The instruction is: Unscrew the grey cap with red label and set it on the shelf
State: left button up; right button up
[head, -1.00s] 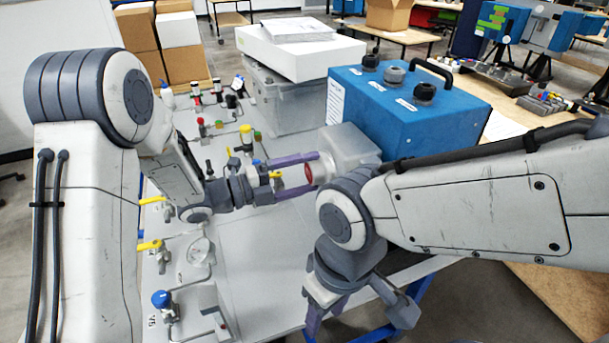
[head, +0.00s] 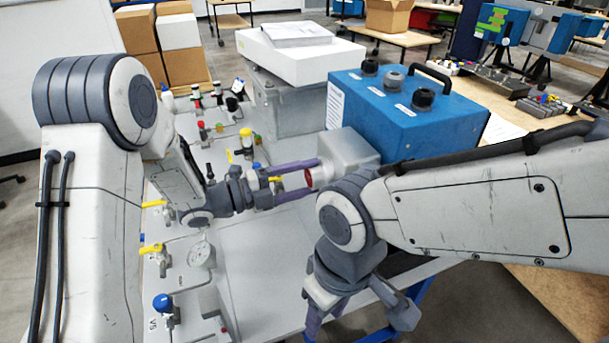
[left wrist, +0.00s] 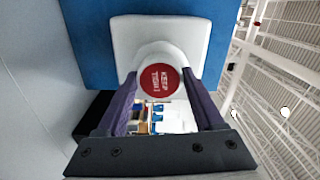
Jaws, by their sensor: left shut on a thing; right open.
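The grey cap with its round red label (head: 308,177) sits on the end of the grey housing (head: 347,148) that projects from the blue box (head: 425,120). In the left wrist view the label (left wrist: 159,81) faces me and reads "KEEP TIGHT". My left gripper (head: 316,173) is shut on the cap, with one purple finger on each side; the fingers also show in the left wrist view (left wrist: 159,85). My right gripper (head: 326,318) is open and empty, pointing down near the table's front edge. I cannot make out which surface is the shelf.
The bench panel at left carries valves with yellow handles (head: 152,249), a gauge (head: 201,254) and a blue knob (head: 163,302). Bare panel (head: 262,250) lies below my left gripper.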

pick_arm(q)
jog(key=n+p, duration=0.1)
jog(key=n, duration=0.1)
jog(key=n+p, duration=0.1)
jog(key=n, duration=0.1)
jog(key=n+p, duration=0.2)
jog(key=shift+r, duration=0.25)
jog(key=n+p, duration=0.4)
jog(key=n, duration=0.2)
jog(key=n+p, duration=0.4)
jog(key=n, duration=0.2)
jog(key=shift+a, duration=0.1)
jog(key=n+p, duration=0.2)
jog(key=n, duration=0.1)
jog(key=shift+f+n, duration=0.2)
jog(key=shift+n, duration=0.6)
jog(key=o, duration=1.3)
jog(key=shift+o, duration=0.2)
